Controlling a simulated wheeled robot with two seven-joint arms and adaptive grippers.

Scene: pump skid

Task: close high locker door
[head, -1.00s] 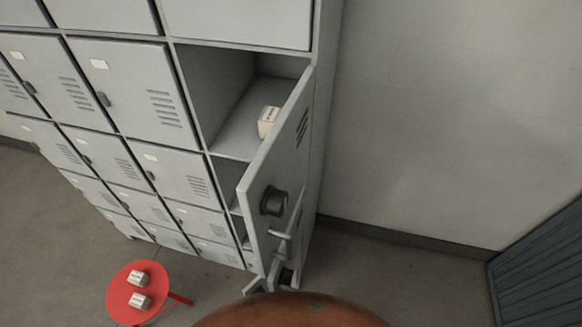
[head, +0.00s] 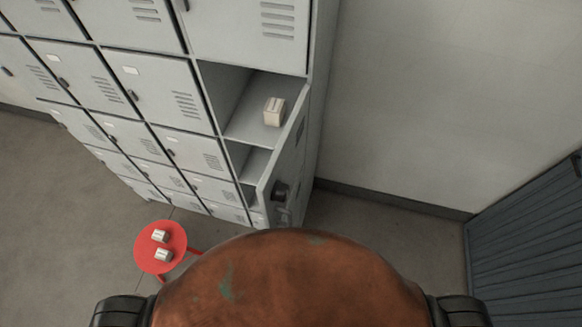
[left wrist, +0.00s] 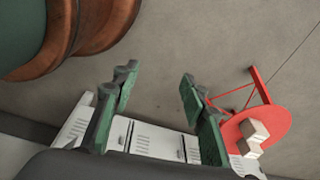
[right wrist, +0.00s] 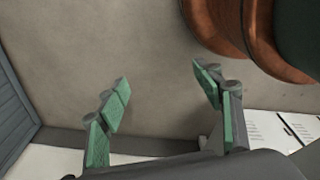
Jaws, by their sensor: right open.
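A grey locker door (head: 287,150) with a dark knob stands swung open at the right end of the locker bank in the head view. It is seen nearly edge-on. Beside it is an open compartment (head: 245,122) with a small white box (head: 273,112) inside. My left gripper (left wrist: 158,100) is open and empty in the left wrist view, with floor and lockers behind its fingers. My right gripper (right wrist: 160,98) is open and empty in the right wrist view, over floor. Neither gripper shows in the head view, and neither touches the door.
A red round stool (head: 147,255) with two small white boxes (head: 162,254) stands on the floor left of my body. Another open compartment (head: 251,165) lies below the first. A pale wall (head: 410,110) and dark slatted panel (head: 530,240) are at right. Floor between is clear.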

